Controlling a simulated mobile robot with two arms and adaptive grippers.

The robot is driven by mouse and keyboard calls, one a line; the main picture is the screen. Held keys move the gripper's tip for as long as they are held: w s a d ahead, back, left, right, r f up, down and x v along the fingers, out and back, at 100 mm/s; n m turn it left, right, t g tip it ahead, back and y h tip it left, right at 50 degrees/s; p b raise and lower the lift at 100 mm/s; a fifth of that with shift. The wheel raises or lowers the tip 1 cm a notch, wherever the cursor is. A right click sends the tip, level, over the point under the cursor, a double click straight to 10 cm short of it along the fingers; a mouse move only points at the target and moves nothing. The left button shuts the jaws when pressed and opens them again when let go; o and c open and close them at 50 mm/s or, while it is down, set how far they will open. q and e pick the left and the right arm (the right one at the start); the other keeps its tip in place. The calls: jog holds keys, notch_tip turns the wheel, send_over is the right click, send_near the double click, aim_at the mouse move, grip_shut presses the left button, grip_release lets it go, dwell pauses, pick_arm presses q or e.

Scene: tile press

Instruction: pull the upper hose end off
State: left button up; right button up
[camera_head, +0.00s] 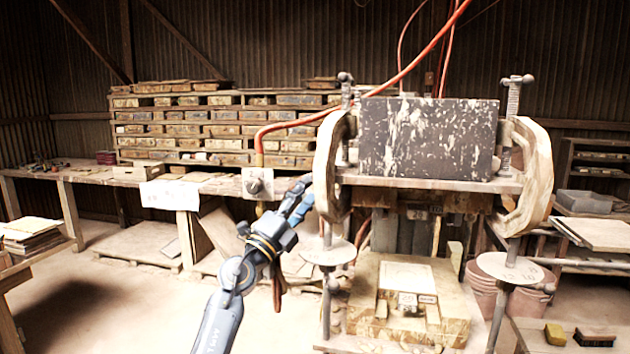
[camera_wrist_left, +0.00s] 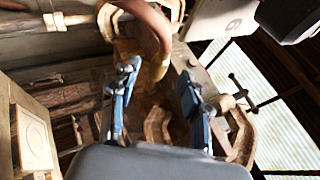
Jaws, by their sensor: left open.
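The orange hose (camera_head: 400,76) comes down from the top right and bends to its upper end (camera_head: 259,150), just above a small light metal box (camera_head: 257,184) with a round knob. My left gripper (camera_head: 304,192) is open, to the right of that box and in front of the press. In the left wrist view the hose's curved end (camera_wrist_left: 160,62) appears between the two blue fingers of my left gripper (camera_wrist_left: 160,74). No contact shows, and I cannot tell the depth between them. My right gripper is not in view.
The press has a dark, paint-spattered block (camera_head: 428,138) and thick curved side clamps (camera_head: 530,178) close to my left gripper. A workbench (camera_head: 110,176) and a rack of moulds (camera_head: 215,128) stand behind. The floor at left is mostly open.

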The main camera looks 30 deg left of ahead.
pick_arm(q)
jog(key=x, duration=0.3)
jog(key=shift+w+d+r, duration=0.1)
jog(key=shift+w+r, duration=0.05)
jog(key=shift+w, duration=0.1)
